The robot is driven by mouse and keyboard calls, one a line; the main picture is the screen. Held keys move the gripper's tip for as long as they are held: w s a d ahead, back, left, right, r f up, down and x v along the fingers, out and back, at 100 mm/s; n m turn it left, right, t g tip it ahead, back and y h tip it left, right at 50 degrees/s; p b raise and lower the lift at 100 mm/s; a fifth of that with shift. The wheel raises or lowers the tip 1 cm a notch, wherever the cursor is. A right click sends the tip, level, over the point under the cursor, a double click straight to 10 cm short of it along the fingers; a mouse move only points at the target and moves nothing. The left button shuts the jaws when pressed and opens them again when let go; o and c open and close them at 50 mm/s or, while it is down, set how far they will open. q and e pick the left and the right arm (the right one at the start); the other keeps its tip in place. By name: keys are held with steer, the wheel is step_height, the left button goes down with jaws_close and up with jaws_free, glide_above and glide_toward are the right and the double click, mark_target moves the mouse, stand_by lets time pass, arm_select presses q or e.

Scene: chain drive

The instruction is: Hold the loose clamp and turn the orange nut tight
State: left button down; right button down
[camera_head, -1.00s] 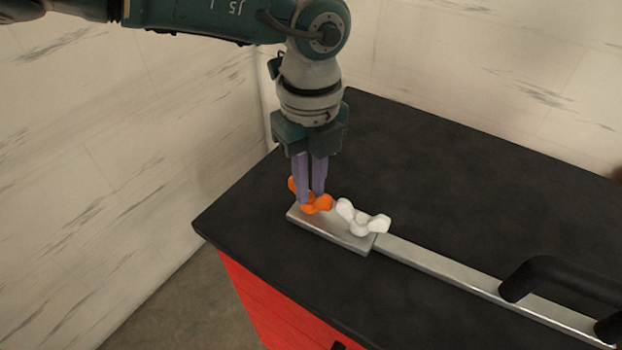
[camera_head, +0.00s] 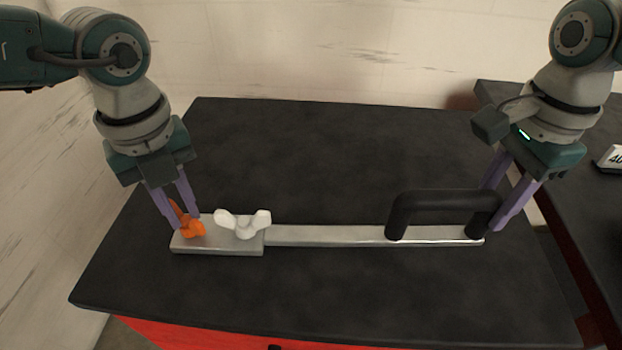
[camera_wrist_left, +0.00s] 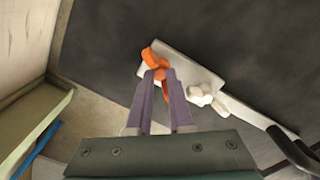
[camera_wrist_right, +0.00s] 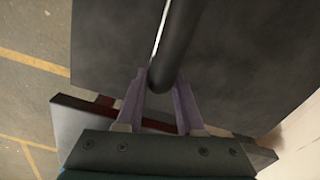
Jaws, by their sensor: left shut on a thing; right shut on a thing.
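The clamp is a metal bar (camera_head: 330,235) with a thicker plate (camera_head: 214,246) at its left end and a black handle (camera_head: 440,200) at its right end. It lies on the black table top. The orange wing nut (camera_head: 190,228) and a white wing nut (camera_head: 243,222) sit on the plate. My left gripper (camera_head: 182,222) is shut on the orange nut from above; the left wrist view shows the nut (camera_wrist_left: 153,60) between the fingertips. My right gripper (camera_head: 498,215) is shut on the right end of the black handle; the right wrist view shows the handle (camera_wrist_right: 172,50) between its fingers.
The black table top (camera_head: 320,150) is clear behind and in front of the bar. Its front is red (camera_head: 200,338). A second dark surface (camera_head: 590,215) stands at the right, with a small white sign (camera_head: 612,158). Pale walls stand behind and at the left.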

arm_select(q)
steer(key=m, duration=0.3)
steer(key=shift+m, duration=0.4)
steer(key=m, duration=0.4)
steer(key=shift+m, duration=0.3)
steer(key=m, duration=1)
steer(key=shift+m, duration=0.4)
steer(key=m, duration=0.3)
steer(key=shift+m, duration=0.3)
steer(key=m, duration=0.4)
steer(key=shift+w, duration=0.1)
steer(key=shift+m, duration=1.8)
